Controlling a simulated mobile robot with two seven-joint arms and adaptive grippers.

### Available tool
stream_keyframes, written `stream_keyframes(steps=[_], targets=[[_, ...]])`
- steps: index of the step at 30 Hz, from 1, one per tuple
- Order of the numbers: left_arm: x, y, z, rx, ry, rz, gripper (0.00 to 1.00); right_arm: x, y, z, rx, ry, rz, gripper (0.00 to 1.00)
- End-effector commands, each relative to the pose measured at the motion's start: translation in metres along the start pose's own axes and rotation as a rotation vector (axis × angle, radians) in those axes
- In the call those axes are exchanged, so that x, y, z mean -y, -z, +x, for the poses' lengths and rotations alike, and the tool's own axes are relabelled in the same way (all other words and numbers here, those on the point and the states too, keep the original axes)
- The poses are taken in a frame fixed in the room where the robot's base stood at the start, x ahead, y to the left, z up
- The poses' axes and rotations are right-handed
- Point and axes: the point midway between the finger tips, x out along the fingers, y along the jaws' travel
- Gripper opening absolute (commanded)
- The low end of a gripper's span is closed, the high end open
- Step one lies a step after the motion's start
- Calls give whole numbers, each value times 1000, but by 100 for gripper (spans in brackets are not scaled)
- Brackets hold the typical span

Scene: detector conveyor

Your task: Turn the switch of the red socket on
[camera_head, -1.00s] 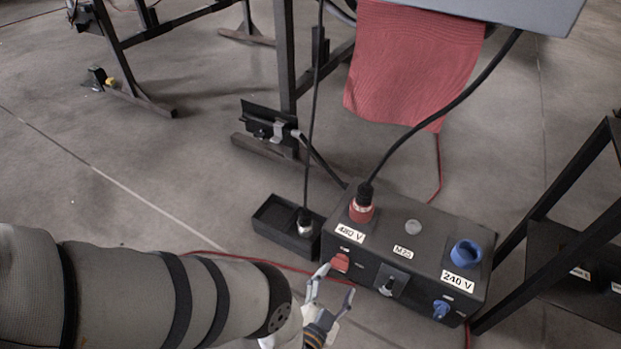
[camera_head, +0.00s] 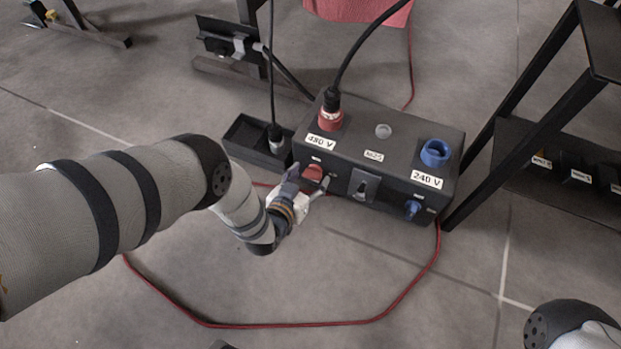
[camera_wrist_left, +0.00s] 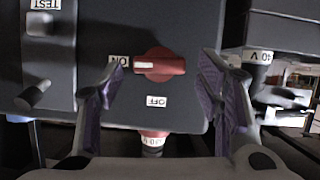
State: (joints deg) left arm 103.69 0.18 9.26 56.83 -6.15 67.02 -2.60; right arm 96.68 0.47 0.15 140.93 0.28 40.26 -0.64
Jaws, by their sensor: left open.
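The red switch (camera_head: 313,172) is on the front of the dark power box (camera_head: 400,155), under the 480 V label. In the left wrist view the red switch (camera_wrist_left: 160,65) lies sideways, its white mark toward the ON label (camera_wrist_left: 118,61); the OFF label (camera_wrist_left: 157,101) is below it. The red socket (camera_head: 330,119) on the box top has a black plug in it. My left gripper (camera_head: 308,178) is open at the switch, with one finger on each side. The wrist view shows gaps between the fingers and the knob. My right gripper is out of view.
A blue socket (camera_head: 436,152), a blue switch (camera_head: 413,208) and a grey middle switch (camera_head: 364,184) are on the same box. A black tray (camera_head: 247,147) stands left of it, a black rack (camera_head: 555,150) right. A red cable (camera_head: 290,325) loops over clear floor.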

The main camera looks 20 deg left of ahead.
Motion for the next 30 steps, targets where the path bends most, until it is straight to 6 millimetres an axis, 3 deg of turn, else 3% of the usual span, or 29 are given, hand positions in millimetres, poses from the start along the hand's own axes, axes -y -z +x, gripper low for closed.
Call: stream_keyframes(steps=[10,16,30], targets=[[0,2,7,-2,0,0,58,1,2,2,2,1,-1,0],[0,2,7,-1,0,1,12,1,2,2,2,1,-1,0],[-2,1,7,-1,40,101,12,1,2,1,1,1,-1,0]])
